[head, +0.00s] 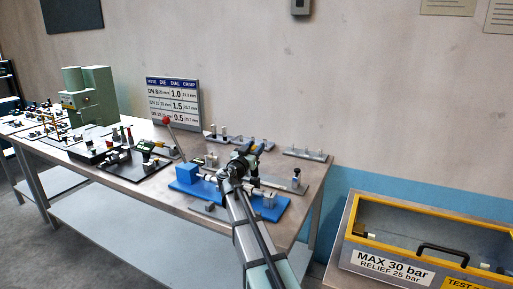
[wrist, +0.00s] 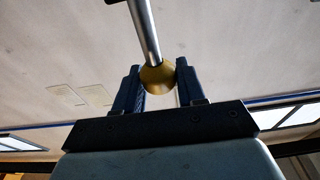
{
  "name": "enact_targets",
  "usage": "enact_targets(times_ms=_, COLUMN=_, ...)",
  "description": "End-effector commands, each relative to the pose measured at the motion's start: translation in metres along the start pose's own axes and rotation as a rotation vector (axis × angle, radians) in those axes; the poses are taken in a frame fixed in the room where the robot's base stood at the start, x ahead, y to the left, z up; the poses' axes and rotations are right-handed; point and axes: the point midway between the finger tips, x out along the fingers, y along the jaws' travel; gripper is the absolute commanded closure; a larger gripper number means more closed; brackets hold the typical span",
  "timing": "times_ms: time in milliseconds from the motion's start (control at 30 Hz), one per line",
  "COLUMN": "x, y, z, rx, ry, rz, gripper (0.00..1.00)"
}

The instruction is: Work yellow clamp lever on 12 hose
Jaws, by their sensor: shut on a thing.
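In the wrist view, a yellow ball knob (wrist: 157,78) sits on the end of a grey metal lever rod (wrist: 146,32). My gripper (wrist: 158,72) has one dark blue finger on each side of the knob and is shut on it. In the head view, my gripper (head: 254,148) is raised above a blue clamp fixture (head: 270,207) at the near right of the bench. My arm and gripper hide the lever and much of the fixture there. I cannot make out the hose.
A red-knobbed lever (head: 167,120) stands to the left of the fixture. Behind are a sign board (head: 173,98) and low racks (head: 305,154) by the wall. A green press (head: 88,97) is farther left. A yellow-framed test box (head: 430,215) stands at right.

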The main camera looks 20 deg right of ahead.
Motion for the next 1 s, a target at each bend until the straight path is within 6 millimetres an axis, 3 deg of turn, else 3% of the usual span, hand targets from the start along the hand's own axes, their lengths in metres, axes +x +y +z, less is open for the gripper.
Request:
enact_targets(times_ms=500, x=-0.044, y=0.0, z=0.002, rx=-0.002, ry=0.33, rz=-0.001, gripper=1.0)
enact_targets(times_ms=1000, x=-0.063, y=0.0, z=0.006, rx=0.001, ry=0.484, rz=0.0, gripper=1.0)
